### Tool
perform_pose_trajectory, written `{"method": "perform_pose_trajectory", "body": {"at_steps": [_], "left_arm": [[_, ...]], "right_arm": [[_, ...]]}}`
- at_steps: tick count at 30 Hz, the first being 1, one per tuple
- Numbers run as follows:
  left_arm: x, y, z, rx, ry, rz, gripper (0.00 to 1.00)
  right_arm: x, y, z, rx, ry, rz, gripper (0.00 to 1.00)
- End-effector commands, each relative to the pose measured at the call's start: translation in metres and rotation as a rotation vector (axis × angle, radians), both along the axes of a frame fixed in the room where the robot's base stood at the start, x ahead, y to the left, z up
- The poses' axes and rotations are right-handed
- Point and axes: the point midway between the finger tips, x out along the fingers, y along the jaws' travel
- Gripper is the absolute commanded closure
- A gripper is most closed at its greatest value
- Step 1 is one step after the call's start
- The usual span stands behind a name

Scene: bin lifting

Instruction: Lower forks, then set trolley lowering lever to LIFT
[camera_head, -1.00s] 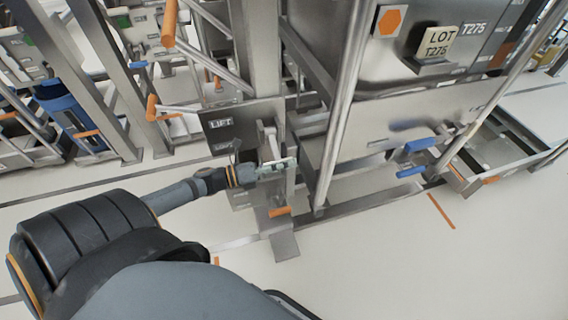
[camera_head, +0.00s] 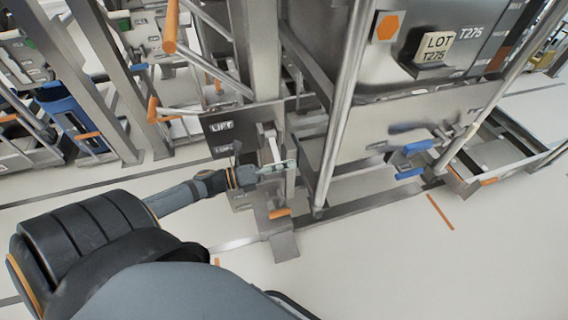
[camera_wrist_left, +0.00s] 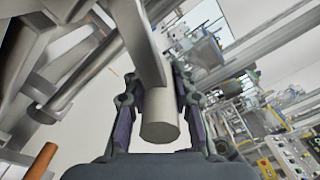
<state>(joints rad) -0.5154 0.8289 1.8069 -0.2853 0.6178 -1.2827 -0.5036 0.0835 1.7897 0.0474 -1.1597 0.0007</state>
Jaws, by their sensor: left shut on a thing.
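A grey plate with a white LIFT label (camera_head: 222,126) stands on the trolley's mast. A second, blurred label sits below it. A lever (camera_head: 271,146) stands at the plate's right edge, and its round grey handle (camera_wrist_left: 160,117) fills the middle of the left wrist view. My left gripper (camera_head: 277,168) is shut on this handle, with one finger on each side of it. I cannot tell the lever's exact setting from its angle. A large grey bin (camera_head: 455,72) marked LOT T275 is on the right. The forks are not clearly seen. My right gripper is not in view.
Orange-gripped bars (camera_head: 169,28) stick out at the upper left of the mast. An orange-ended pedal (camera_head: 279,213) is low at its foot. Blue handles (camera_head: 414,148) are below the bin, with a low metal frame (camera_head: 515,143) at the right. Pale floor is open in front.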

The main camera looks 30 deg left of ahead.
Motion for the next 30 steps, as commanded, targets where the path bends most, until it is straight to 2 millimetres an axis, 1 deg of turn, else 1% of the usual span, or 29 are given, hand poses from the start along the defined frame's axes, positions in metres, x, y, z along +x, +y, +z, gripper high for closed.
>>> {"method": "perform_pose_trajectory", "body": {"at_steps": [1, 5, 6, 8, 9, 11, 15, 21, 27, 30], "left_arm": [[-0.001, -0.001, 0.009, -0.024, 0.019, 0.000, 1.00], [-0.003, -0.003, 0.020, -0.102, 0.085, 0.000, 1.00], [-0.003, -0.004, 0.024, -0.130, 0.109, 0.000, 1.00], [-0.004, -0.005, 0.030, -0.174, 0.145, 0.001, 1.00], [-0.004, -0.005, 0.034, -0.203, 0.169, 0.001, 1.00], [-0.004, -0.005, 0.040, -0.246, 0.207, 0.000, 1.00], [-0.004, -0.005, 0.052, -0.344, 0.290, 0.000, 1.00], [-0.003, -0.004, 0.067, -0.469, 0.397, -0.001, 1.00], [0.000, 0.000, 0.078, -0.563, 0.476, 0.000, 1.00], [0.001, 0.001, 0.081, -0.558, 0.473, 0.001, 1.00]], "right_arm": [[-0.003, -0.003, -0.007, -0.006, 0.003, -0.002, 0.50], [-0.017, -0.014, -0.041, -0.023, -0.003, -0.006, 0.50], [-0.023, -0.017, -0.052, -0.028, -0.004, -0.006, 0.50], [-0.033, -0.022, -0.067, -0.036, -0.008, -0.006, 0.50], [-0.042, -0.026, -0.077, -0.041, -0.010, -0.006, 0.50], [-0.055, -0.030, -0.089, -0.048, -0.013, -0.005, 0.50], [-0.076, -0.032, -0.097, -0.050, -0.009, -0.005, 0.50], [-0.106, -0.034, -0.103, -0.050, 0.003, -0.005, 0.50], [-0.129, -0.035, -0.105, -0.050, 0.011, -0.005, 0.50], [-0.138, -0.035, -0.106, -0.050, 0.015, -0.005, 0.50]]}}
